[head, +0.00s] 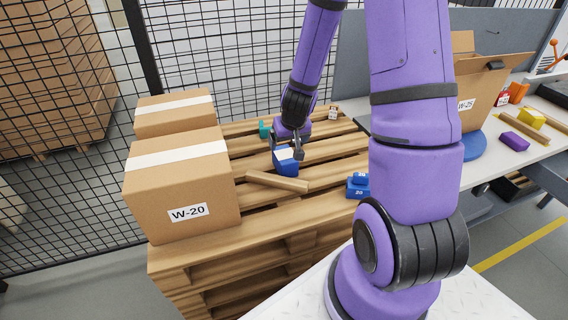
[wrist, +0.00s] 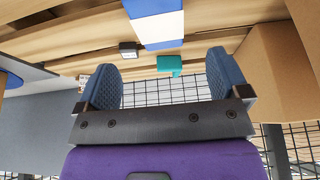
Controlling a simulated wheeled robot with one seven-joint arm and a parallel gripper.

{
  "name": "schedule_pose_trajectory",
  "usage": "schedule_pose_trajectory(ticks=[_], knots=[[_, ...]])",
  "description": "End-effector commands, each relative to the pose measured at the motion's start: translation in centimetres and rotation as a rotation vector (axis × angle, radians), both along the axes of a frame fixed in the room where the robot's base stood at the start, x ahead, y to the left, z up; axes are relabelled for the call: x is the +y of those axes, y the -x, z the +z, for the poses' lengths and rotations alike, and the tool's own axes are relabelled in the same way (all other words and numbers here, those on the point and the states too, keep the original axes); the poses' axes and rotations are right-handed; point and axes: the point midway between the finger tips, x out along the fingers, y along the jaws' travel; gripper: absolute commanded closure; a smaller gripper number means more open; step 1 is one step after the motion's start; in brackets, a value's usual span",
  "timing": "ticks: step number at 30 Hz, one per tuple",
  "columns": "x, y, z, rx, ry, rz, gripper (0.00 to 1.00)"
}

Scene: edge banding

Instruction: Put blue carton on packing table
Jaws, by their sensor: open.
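The blue carton (head: 287,168) has a white band and sits on the slatted wooden pallet stack (head: 200,258). It also shows at the top of the wrist view (wrist: 146,8). My gripper (head: 287,146) is just above the carton in the head view and hides part of its top. In the wrist view its two fingers (wrist: 165,78) are spread wide with nothing between them, and the carton lies beyond their tips. Contact cannot be told. The white-topped packing table (head: 489,158) stands at the right, partly hidden by my arm.
A W-20 box (head: 185,190) stands left of the carton, with another box behind. A wooden bar (head: 277,181), a blue weight-like object (head: 357,188) and a teal item (head: 264,130) lie near the carton. The table bears a W-25 box (head: 478,100), a purple block (head: 515,141) and a yellow block (head: 531,118).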

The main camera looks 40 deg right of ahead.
Motion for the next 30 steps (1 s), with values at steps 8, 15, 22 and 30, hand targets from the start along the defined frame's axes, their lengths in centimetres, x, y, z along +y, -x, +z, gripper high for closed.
schedule_pose_trajectory(ticks=[8, 15, 22, 30], knots=[[-0.3, -0.9, -2.7, 0.004, -0.001, -0.001, 0.06], [-0.5, -1.8, -4.8, 0.003, -0.001, 0.0, 0.06], [-0.6, -2.0, -5.6, 0.002, -0.001, 0.0, 0.06], [-0.8, -2.6, -8.3, 0.003, -0.003, -0.001, 0.06]])
